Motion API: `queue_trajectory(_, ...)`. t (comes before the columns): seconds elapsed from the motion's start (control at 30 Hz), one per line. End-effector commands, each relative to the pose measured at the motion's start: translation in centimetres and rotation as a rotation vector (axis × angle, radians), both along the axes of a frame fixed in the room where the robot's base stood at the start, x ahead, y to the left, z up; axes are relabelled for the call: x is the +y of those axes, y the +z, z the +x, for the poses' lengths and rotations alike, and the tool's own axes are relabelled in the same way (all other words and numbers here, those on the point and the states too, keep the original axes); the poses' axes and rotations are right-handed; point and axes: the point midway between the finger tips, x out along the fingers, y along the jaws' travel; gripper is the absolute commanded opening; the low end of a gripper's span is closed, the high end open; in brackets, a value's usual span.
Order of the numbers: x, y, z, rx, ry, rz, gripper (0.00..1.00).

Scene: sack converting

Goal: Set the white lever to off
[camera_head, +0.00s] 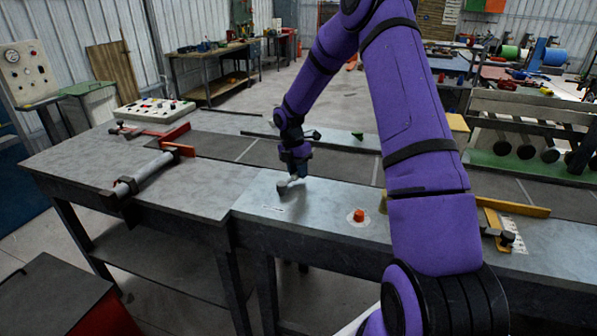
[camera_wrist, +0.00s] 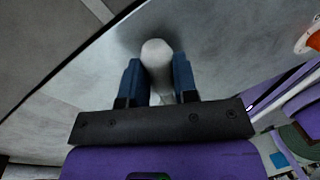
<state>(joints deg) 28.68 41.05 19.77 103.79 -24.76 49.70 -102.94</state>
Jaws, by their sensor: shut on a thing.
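The white lever (camera_wrist: 156,56) shows in the wrist view as a pale rounded knob and stem between the two blue fingers of my gripper (camera_wrist: 158,78). The fingers are shut on it, one on each side. In the head view my gripper (camera_head: 292,178) reaches down over the pale metal panel, and the white lever (camera_head: 297,180) shows as a small light piece at the fingertips. A small dark grey round part (camera_head: 282,187) stands beside it. A short label (camera_head: 272,208) lies in front, too small to read. The lever's base is mostly hidden by my gripper.
An orange-red knob (camera_head: 359,216) on a white disc sits to the right on the same panel. A yellow bracket (camera_head: 510,207) stands far right. A grey cylinder (camera_head: 143,172) and red bars (camera_head: 176,133) lie on the left table.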

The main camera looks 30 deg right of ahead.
Motion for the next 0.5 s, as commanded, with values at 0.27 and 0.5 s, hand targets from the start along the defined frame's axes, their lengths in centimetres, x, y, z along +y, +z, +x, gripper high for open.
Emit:
queue_trajectory(0.27,0.05,0.07,0.11,-0.002,0.004,0.000,0.52)
queue_trajectory(0.5,0.03,0.08,0.07,-0.002,0.002,0.000,0.52)
